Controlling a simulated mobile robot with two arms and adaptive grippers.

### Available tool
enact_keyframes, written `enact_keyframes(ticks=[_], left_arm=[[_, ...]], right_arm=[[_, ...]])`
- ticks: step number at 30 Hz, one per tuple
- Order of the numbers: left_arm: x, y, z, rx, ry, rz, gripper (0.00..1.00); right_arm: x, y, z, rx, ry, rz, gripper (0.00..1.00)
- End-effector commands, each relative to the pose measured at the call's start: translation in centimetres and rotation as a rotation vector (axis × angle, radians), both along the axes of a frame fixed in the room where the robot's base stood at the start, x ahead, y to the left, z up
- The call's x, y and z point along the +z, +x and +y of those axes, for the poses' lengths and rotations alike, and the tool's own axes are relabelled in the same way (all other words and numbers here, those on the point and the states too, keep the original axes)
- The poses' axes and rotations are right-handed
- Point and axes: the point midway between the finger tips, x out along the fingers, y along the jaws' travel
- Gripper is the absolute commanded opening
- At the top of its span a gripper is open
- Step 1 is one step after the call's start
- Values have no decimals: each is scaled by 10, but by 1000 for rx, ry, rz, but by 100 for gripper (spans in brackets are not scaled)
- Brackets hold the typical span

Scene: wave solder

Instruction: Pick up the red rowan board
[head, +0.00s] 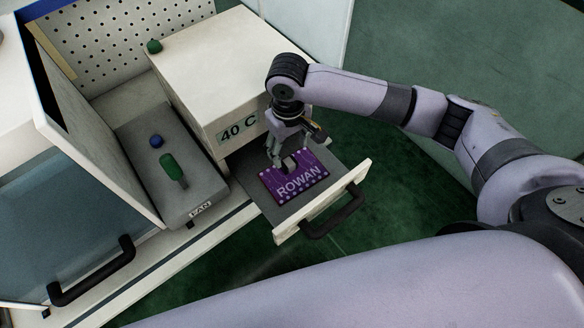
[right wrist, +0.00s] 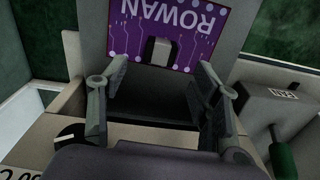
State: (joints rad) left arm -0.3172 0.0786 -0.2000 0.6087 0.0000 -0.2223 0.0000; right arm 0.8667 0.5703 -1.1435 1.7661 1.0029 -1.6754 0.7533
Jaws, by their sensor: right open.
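A purple board marked ROWAN (head: 312,183) lies in an open drawer (head: 282,231) under a cabinet labelled 40 C. It looks purple, not red. The board also shows at the top of the right wrist view (right wrist: 196,38), with a small grey block (right wrist: 158,50) standing on it. My right gripper (head: 276,161) is open and empty, pointing down over the board's back left edge. In the right wrist view its two fingers are apart, with the grey block beyond and between them. I cannot tell whether the fingertips touch the board. My left gripper is not in view.
The white 40 C cabinet (head: 215,62) stands right behind the drawer. The drawer front has a black handle (head: 334,212). Green floor lies to the right.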

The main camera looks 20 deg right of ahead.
Motion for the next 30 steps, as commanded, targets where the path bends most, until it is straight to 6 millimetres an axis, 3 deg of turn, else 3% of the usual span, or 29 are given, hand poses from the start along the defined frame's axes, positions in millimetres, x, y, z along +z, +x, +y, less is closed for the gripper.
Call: enact_keyframes(ticks=[8,18,26,30], left_arm=[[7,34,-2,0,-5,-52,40],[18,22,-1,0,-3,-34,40],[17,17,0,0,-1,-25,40],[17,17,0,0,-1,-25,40]], right_arm=[[-23,-1,0,1,0,1,58],[-67,-10,-2,1,0,1,58],[-72,-10,-2,2,0,-1,58],[-72,-10,-2,2,0,-1,51]])
